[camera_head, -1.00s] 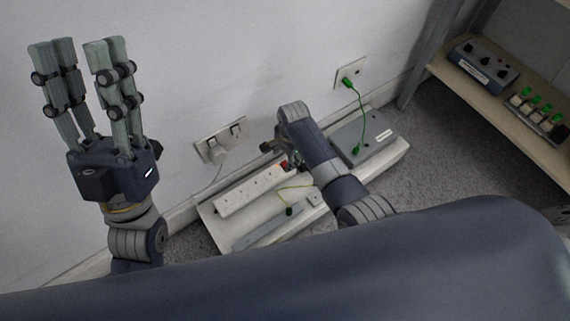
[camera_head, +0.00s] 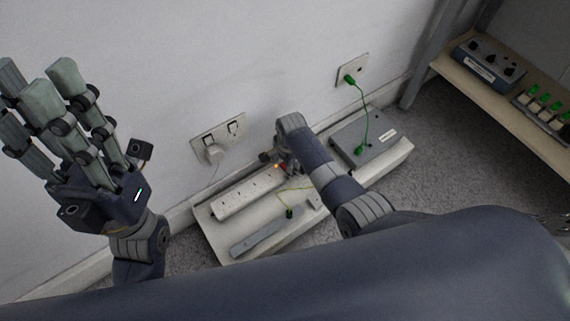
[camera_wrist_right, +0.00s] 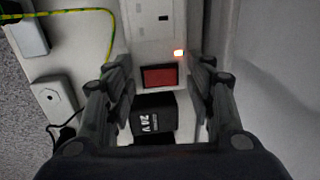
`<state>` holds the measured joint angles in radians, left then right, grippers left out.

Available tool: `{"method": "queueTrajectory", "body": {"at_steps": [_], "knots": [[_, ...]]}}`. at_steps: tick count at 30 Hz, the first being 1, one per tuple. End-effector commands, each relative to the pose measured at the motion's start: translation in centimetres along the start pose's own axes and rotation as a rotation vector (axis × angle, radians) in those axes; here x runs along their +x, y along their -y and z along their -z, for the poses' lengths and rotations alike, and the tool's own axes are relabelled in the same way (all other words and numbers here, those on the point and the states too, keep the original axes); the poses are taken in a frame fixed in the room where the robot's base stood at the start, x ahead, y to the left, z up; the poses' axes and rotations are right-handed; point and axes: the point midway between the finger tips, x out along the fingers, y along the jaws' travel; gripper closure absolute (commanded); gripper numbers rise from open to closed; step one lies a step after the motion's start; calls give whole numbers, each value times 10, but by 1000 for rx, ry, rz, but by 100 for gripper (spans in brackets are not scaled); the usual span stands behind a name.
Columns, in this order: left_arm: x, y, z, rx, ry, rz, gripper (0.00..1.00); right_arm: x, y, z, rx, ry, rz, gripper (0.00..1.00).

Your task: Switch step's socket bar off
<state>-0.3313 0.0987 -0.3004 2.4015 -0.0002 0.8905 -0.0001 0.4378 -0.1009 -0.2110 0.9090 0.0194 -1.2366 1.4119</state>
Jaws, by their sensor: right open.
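The white socket bar (camera_head: 240,197) lies on a pale board by the wall. The right wrist view shows the bar (camera_wrist_right: 150,30) with a red rocker switch (camera_wrist_right: 158,77) and a lit orange lamp (camera_wrist_right: 179,53) beside it. My right gripper (camera_wrist_right: 160,88) is open, with its fingers on either side of the bar's switch end. In the head view my right gripper (camera_head: 281,160) is at that end and partly hides the switch. I cannot tell whether a finger touches it. My left gripper (camera_head: 38,82) is raised at the left, open and empty.
A black 24V block (camera_wrist_right: 153,118) sits beside the switch, between my right fingers. A grey box (camera_head: 365,142) with a green lead stands to the right. Wall sockets (camera_head: 220,138) are behind. A wooden shelf (camera_head: 490,100) holds devices at the far right.

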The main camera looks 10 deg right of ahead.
Motion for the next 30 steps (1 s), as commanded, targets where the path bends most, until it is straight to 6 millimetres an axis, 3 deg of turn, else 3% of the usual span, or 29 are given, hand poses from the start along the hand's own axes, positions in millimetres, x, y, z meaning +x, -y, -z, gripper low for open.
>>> {"method": "queueTrajectory", "body": {"at_steps": [2, 3, 8, 9, 20, 30], "knots": [[0, 0, 0, 0, 0, 0, 60, 0, 0, 0, 0, 0, 0, 50], [0, 0, 0, 0, 0, 0, 60, 0, 0, 0, 0, 0, 0, 55], [0, 0, 0, 0, 0, 0, 60, 0, 0, 0, 0, 0, 0, 91], [0, 0, 0, 0, 0, 0, 60, 0, 0, 0, 0, 0, 0, 94], [-4, 0, -4, 0, 8, -2, 60, 2, 4, 1, 1, 0, -63, 94], [7, 0, 0, 4, -37, -15, 60, 1, 4, 0, 0, 0, -125, 94]]}}
